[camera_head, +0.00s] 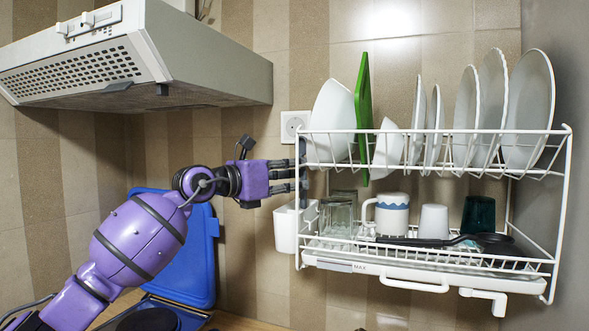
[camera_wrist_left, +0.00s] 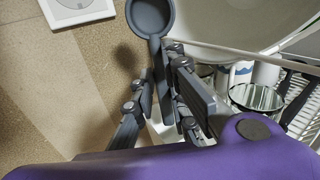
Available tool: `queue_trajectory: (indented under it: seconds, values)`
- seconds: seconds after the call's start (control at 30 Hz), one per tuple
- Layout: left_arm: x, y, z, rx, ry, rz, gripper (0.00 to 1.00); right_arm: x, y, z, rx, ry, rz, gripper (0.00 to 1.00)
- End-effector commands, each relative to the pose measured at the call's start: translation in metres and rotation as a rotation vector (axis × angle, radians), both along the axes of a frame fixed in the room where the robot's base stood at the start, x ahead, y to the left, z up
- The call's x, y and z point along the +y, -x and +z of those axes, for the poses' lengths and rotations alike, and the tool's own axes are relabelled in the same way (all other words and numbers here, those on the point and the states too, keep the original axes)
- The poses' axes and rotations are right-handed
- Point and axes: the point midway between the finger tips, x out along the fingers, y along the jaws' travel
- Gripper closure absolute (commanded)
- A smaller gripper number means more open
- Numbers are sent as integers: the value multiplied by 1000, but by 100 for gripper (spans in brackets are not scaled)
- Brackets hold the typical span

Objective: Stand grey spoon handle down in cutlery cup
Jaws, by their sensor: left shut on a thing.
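The grey spoon (camera_wrist_left: 150,17) shows in the left wrist view with its round bowl at the top and its handle running down between my fingers. My left gripper (camera_head: 292,178) is shut on the handle, at the left end of the dish rack. In the head view the spoon is hard to make out against the fingers and rack wires. The white cutlery cup (camera_head: 286,229) hangs on the rack's left side, below my left gripper. In the left wrist view, fingers and handle mostly hide what lies beneath. My right gripper is not in view.
The white wire dish rack (camera_head: 430,286) holds plates, bowls and a green board (camera_head: 363,115) above. Glasses, mugs and a black utensil (camera_head: 430,241) are below. A cooker hood (camera_head: 150,55) overhangs at upper left.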

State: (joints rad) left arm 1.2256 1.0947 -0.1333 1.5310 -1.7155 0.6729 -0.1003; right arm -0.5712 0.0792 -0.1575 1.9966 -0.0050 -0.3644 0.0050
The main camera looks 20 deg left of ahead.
Motion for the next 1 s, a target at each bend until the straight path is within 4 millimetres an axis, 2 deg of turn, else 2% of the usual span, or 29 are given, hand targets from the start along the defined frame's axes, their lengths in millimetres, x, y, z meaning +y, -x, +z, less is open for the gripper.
queue_trajectory:
  seconds: [0.4, 1.0]
  values:
    - [0, 0, -31, 2, 0, 0, 100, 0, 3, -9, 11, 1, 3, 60]
    - [-1, -1, -46, 10, -4, -1, 100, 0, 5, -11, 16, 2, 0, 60]
